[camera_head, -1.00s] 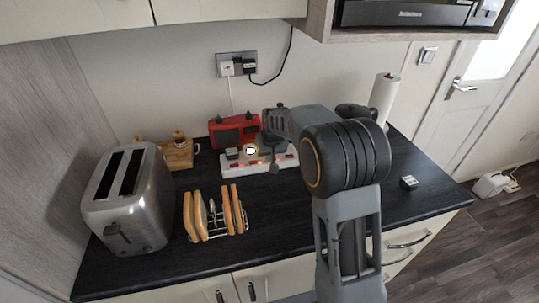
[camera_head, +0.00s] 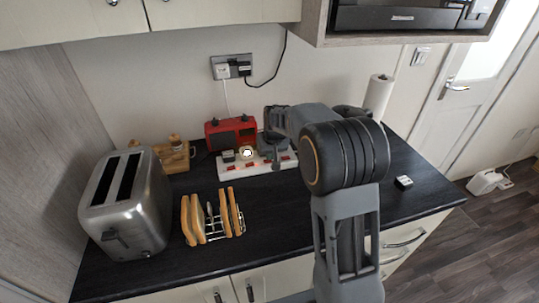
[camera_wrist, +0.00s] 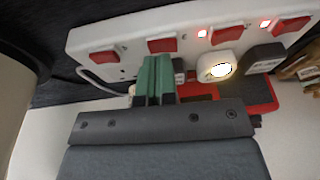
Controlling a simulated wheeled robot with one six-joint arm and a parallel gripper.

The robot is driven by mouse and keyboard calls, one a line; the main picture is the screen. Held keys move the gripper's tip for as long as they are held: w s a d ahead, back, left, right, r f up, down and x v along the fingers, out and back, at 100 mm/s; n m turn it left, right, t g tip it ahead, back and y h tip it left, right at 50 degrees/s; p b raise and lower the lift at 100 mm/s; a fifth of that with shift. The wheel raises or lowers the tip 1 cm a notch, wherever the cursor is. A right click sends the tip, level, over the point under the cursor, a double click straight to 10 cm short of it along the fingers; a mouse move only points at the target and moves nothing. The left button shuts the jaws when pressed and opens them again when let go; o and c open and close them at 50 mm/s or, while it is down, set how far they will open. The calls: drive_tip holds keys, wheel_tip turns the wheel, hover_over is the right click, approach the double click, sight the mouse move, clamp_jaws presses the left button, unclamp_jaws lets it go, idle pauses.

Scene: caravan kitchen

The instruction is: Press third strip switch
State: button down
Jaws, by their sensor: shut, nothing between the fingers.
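The white power strip (camera_head: 232,170) lies on the dark worktop in front of a red radio. In the wrist view the strip (camera_wrist: 130,32) has a row of red rocker switches. The second switch from the left there (camera_wrist: 162,45) is right by my fingertips. The two switches to its right (camera_wrist: 228,32) have lit red lamps beside them; no lamp shows lit by the second or the leftmost (camera_wrist: 103,57). My gripper (camera_wrist: 155,72) is shut and empty, its green tips just short of or at the second switch; contact cannot be told. My arm partly hides the strip in the head view.
A glowing white plug (camera_wrist: 220,67) and a black plug (camera_wrist: 265,58) stand in the strip close to my fingers. The red radio (camera_head: 231,133) is behind. A toaster (camera_head: 125,205) and toast rack (camera_head: 212,220) stand at left. The front worktop is mostly clear.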

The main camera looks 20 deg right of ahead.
drive_tip(key=v, duration=1.2)
drive_tip(key=shift+w+r, duration=0.3)
drive_tip(key=shift+r, duration=0.1)
drive_tip(key=shift+d, duration=0.15)
drive_tip(key=s+f, duration=0.2)
drive_tip(key=s, duration=1)
drive_tip(key=s+a+f, duration=0.1)
drive_tip(key=s+f, duration=0.2)
drive_tip(key=s, duration=0.9)
drive_tip(key=shift+a+t+h, duration=0.25)
drive_tip(key=shift+t+h, duration=0.05)
drive_tip(key=shift+s, duration=0.1)
